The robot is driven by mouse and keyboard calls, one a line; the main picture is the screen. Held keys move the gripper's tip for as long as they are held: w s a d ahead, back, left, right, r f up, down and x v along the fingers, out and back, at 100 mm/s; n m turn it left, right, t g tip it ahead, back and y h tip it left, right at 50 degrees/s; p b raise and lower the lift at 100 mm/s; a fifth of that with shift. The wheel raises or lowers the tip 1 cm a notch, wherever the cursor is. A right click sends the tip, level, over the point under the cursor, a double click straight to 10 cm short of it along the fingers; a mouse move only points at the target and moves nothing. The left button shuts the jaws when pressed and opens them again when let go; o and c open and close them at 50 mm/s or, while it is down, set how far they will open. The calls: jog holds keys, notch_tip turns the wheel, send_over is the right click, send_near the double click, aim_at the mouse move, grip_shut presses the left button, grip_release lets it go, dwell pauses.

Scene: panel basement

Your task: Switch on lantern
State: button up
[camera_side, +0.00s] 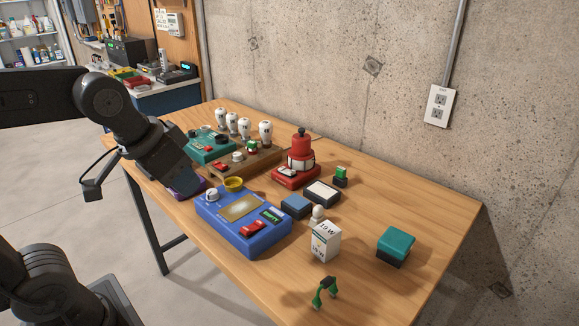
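The red lantern (301,141) stands upright toward the back of the table, with a black top, a pale clear band and a wide red base. A white-and-dark rocker-like part (287,172) sits on the front of its base; I cannot tell its setting, and I see no clear glow in the band. My gripper (186,182) is low over the table's left side, well left of the lantern and apart from it. Its fingertips cannot be made out, so its opening is unclear. A purple thing (188,189) shows just beneath it, partly hidden.
A blue box (210,220) with a knob, screen and red switch stands between my gripper and the table's front. Behind are a teal device (208,153) and a wooden stand (262,160) with white bulbs. A bulb carton (325,242) and teal-black block (396,243) stand right.

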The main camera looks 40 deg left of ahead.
jog(key=shift+g, duration=0.3)
jog(key=w+r, duration=0.1)
jog(key=w, duration=0.2)
jog(key=w+a+r, duration=0.1)
jog(key=w, duration=0.2)
jog(key=w+r, duration=0.1)
jog(key=w, duration=0.1)
jog(key=shift+w+a, duration=0.35)
jog(key=shift+w, duration=0.05)
jog(key=c, duration=0.4)
jog(key=shift+g, duration=0.3)
jog(key=w, duration=0.2)
jog(key=w+a, duration=0.1)
jog(key=w, duration=0.2)
jog(key=w+a, duration=0.1)
jog(key=w, duration=0.2)
jog(key=shift+w+a+r, duration=0.1)
jog(key=shift+w+a, duration=0.1)
jog(key=shift+w, duration=0.05)
grip_shut()
jog(key=w+a+f, duration=0.4)
jog(key=w, duration=0.4)
jog(key=w+a+f, duration=0.4)
jog(key=w, duration=0.4)
jog(key=shift+w+a+f+g+h, duration=0.15)
jog(key=shift+w+f+g+h, duration=0.15)
jog(key=shift+w+g, duration=0.1)
